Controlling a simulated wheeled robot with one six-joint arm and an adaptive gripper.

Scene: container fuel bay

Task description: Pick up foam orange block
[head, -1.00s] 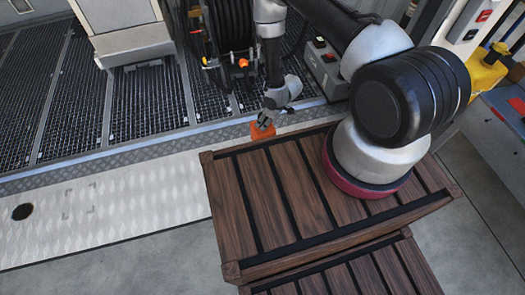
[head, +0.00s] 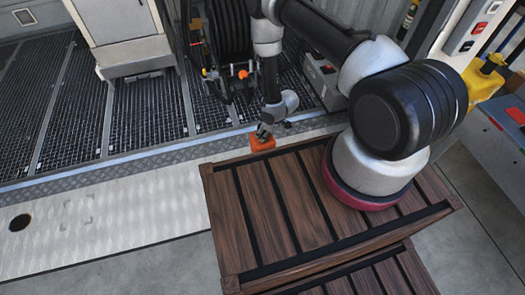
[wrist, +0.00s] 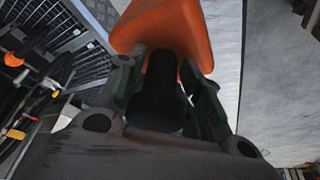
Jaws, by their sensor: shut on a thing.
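The orange foam block (head: 262,142) is in my gripper (head: 264,131), near the far edge of the wooden slatted top in the head view. In the wrist view the orange block (wrist: 168,28) fills the top middle, between the two fingers of my gripper (wrist: 168,75). The fingers are shut on it. The block's far side is hidden, and I cannot tell from the head view how far it is above the surface below.
The dark wooden slatted top (head: 285,195) lies below my arm. A hose reel (head: 225,45) stands behind the gripper, with a grey box (head: 325,80) to its right. A white cabinet (head: 118,30) stands at the back left. The pale floor strip (head: 120,215) is clear.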

